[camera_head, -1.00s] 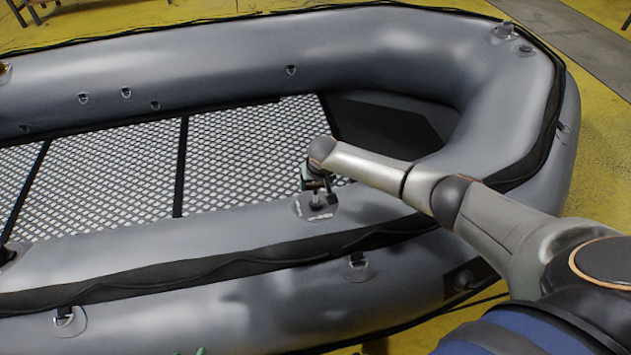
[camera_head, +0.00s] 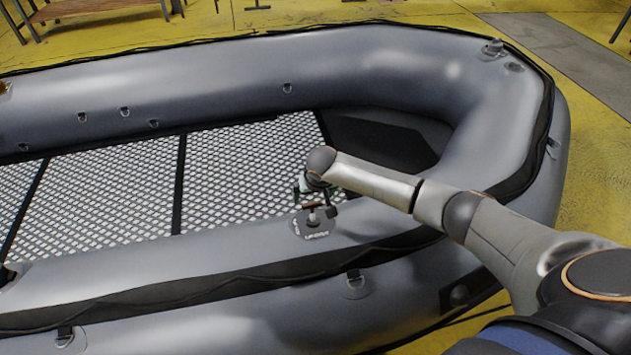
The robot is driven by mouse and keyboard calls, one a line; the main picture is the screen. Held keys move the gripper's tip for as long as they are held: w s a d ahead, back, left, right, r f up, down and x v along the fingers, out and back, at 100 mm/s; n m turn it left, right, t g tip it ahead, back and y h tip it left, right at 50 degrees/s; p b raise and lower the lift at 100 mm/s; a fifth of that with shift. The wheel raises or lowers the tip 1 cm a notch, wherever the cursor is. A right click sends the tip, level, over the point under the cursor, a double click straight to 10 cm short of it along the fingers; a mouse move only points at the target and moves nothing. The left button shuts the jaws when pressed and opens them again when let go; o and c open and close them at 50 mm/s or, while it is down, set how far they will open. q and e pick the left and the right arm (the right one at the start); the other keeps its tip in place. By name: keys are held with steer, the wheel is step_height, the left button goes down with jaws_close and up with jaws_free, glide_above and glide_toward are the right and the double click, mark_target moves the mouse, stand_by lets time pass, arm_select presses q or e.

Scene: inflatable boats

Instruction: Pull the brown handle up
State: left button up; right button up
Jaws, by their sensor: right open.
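A small mount with a dark round base patch (camera_head: 316,223) sits on top of the near tube of the grey inflatable boat. A small brown bar, which looks like the brown handle (camera_head: 311,206), shows just above this mount. My right gripper (camera_head: 313,198) points down over the mount from my right arm, with its jaws open around or just above the bar. At this size I cannot tell whether the fingers touch it. The gripper's wrist hides part of the view from above. My left gripper is not in view.
The grey boat's near tube (camera_head: 180,256) and far tube (camera_head: 215,75) enclose a mesh floor (camera_head: 110,190). My right arm crosses the tube near the rounded end. Yellow floor (camera_head: 595,180) is clear at the right; a wooden bench (camera_head: 95,8) stands at the back left.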

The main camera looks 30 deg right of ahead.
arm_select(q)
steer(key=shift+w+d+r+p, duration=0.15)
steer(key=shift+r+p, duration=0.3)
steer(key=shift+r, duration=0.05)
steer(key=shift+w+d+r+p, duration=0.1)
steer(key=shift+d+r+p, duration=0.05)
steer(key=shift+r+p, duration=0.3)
arm_select(e)
steer(key=v, duration=0.7)
steer(key=shift+r, duration=0.1)
